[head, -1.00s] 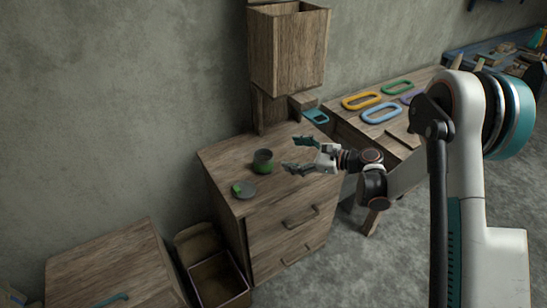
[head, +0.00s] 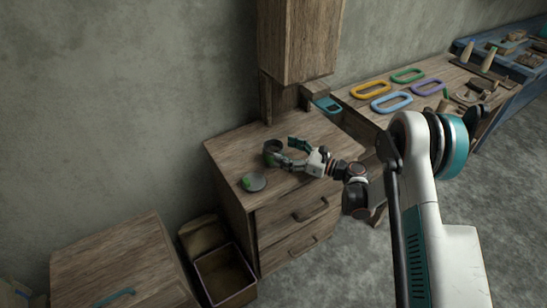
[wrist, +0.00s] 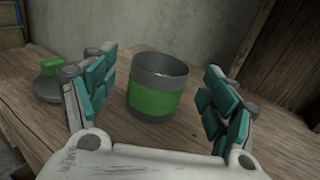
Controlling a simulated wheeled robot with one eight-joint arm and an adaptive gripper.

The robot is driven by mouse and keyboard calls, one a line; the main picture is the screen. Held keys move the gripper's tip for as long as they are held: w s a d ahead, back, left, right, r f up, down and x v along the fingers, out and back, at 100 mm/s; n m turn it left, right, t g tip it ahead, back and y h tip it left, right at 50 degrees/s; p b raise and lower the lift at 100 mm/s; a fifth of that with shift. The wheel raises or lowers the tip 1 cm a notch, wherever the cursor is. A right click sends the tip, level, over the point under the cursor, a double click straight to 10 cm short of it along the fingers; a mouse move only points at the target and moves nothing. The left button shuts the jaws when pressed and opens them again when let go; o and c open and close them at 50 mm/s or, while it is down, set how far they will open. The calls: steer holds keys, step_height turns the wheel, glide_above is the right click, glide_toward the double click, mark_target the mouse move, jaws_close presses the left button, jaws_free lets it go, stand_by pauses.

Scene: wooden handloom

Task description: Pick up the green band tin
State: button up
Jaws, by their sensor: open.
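The green band tin (wrist: 154,92) is a grey, open-topped cylinder with a wide green band. It stands upright on the wooden cabinet top (head: 225,160). In the head view the tin (head: 272,150) is partly covered by my fingers. My gripper (wrist: 158,95) is open, with one teal-padded finger on each side of the tin and visible gaps between them in the wrist view. In the head view my gripper (head: 285,152) reaches in from the right, low over the cabinet top. I cannot tell how deep the tin sits between the fingers.
A grey lid with a green knob (head: 254,181) lies left of the tin, just outside my left finger. A wooden box (head: 297,40) on a post rises behind. An open bin (head: 225,275) stands on the floor. A table with coloured rings (head: 390,102) is at right.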

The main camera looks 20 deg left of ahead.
mark_target(271, 145)
steer(key=shift+w+a+f+b, duration=0.15)
steer(key=shift+a+b, duration=0.3)
steer(key=shift+a, duration=0.55)
steer(key=shift+w+a+b, duration=0.3)
steer(key=shift+a+b, duration=0.15)
steer(key=shift+a, duration=0.6)
steer(key=shift+w+a+f+b, duration=0.15)
steer(key=shift+a+b, duration=0.3)
steer(key=shift+a, duration=0.55)
steer(key=shift+r, duration=0.15)
steer(key=c, duration=1.2)
